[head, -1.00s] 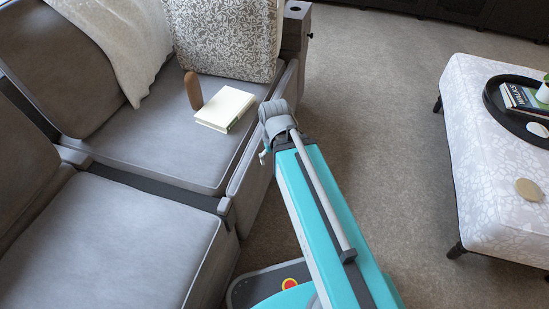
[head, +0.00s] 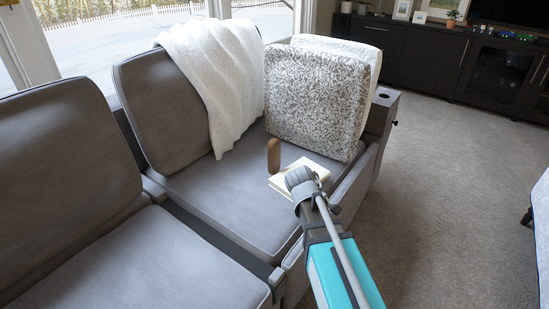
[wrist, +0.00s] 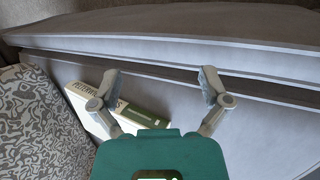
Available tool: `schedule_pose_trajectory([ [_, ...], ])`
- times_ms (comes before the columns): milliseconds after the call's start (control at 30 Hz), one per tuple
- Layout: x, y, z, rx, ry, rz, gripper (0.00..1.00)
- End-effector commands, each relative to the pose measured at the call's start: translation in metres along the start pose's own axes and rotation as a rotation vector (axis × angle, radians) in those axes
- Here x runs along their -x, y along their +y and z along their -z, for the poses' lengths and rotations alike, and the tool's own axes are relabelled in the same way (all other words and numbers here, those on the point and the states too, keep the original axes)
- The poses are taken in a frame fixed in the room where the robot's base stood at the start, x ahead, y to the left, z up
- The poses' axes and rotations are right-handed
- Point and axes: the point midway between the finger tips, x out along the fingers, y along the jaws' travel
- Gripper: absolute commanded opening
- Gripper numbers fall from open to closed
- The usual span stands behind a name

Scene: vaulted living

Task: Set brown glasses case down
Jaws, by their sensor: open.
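The brown glasses case (head: 273,155) stands upright on the grey sofa seat, just behind and left of a pale book (head: 286,181) in the head view. I cannot make out the case in the wrist view. My gripper (wrist: 160,80) is open in the wrist view, with nothing between its fingers. The book (wrist: 140,117) shows beyond and partly behind the left finger there. In the head view my arm reaches toward the sofa seat and covers part of the book; the fingers are hidden.
A patterned cushion (head: 312,97) leans at the seat's far end, beside a white throw (head: 222,75) on the backrest. The sofa seat (head: 215,190) left of the case is bare. Carpet (head: 445,180) is open to the right. A dark cabinet (head: 430,55) stands behind.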

Motion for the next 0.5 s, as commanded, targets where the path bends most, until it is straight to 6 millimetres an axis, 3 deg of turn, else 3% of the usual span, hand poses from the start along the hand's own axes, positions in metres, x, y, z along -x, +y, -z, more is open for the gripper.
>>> schedule_pose_trajectory([
  [33,0.006,0.005,0.017,0.091,-0.005,-0.047,0.96],
  [200,0.028,0.019,0.06,0.404,-0.048,-0.212,0.96],
  [500,0.084,0.028,0.144,0.944,-0.196,-0.498,0.96],
])
